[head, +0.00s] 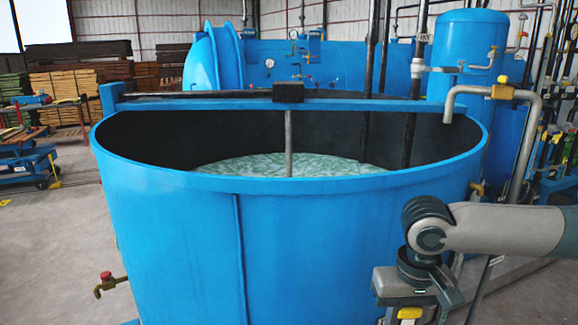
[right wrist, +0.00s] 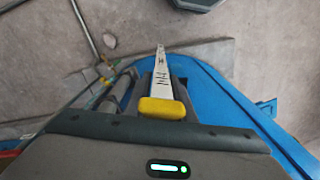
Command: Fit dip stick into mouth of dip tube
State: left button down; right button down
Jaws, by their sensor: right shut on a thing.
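The dip stick is a flat white strip with dark marks (right wrist: 162,72) and a yellow grip (right wrist: 162,108), seen in the right wrist view. My right gripper (right wrist: 160,100) is shut on it near the yellow grip, and the stick points away from the gripper. In the head view my right gripper (head: 412,306) is low at the right, outside the blue tank, with a bit of yellow showing at it; the stick's far end is out of frame. A grey upright tube, apparently the dip tube (head: 289,145), hangs inside the tank below a black block (head: 288,92). Its mouth cannot be made out.
The open blue tank (head: 180,235) holds pale green liquid (head: 250,166). A blue crossbeam (head: 200,105) spans its top. A bent grey pipe (head: 530,130) with a yellow fitting stands at the right rim. A tap (head: 108,282) sticks out at the lower left.

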dwell(0.8)
jog(key=s+f, duration=0.4)
jog(key=f, duration=0.2)
jog(key=shift+s, duration=0.4)
jog(key=shift+a, duration=0.15)
dwell(0.5)
